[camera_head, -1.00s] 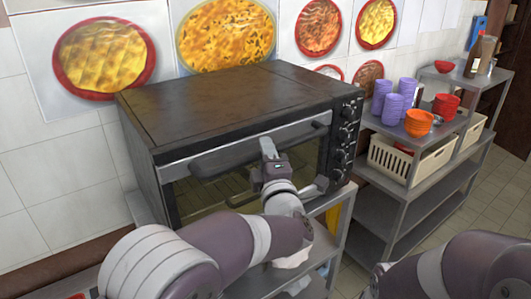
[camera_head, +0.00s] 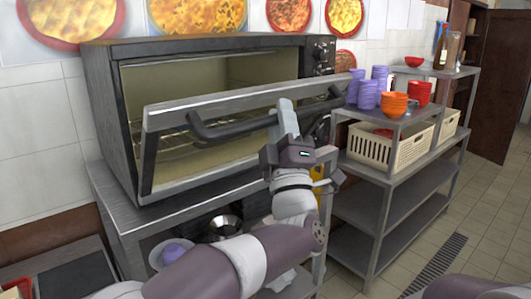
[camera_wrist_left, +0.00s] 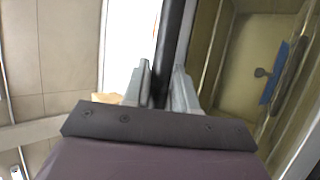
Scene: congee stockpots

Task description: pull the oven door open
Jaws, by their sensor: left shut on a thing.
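The oven (camera_head: 112,85) stands on a metal table in the head view. Its door (camera_head: 160,118) is partly open, hinged at the bottom and tilted outward, with the lit interior and a rack (camera_head: 180,138) showing above it. My left gripper (camera_head: 286,118) is shut on the dark bar handle (camera_head: 222,128) near its right end. In the left wrist view, the handle (camera_wrist_left: 170,45) runs between the two fingers (camera_wrist_left: 162,88). Only a part of my right arm shows at the lower right; its gripper is out of the picture.
A metal shelf (camera_head: 385,205) to the right holds purple cups (camera_head: 368,92), orange bowls (camera_head: 393,104) and a cream basket (camera_head: 372,147). Open tiled floor lies at the right.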

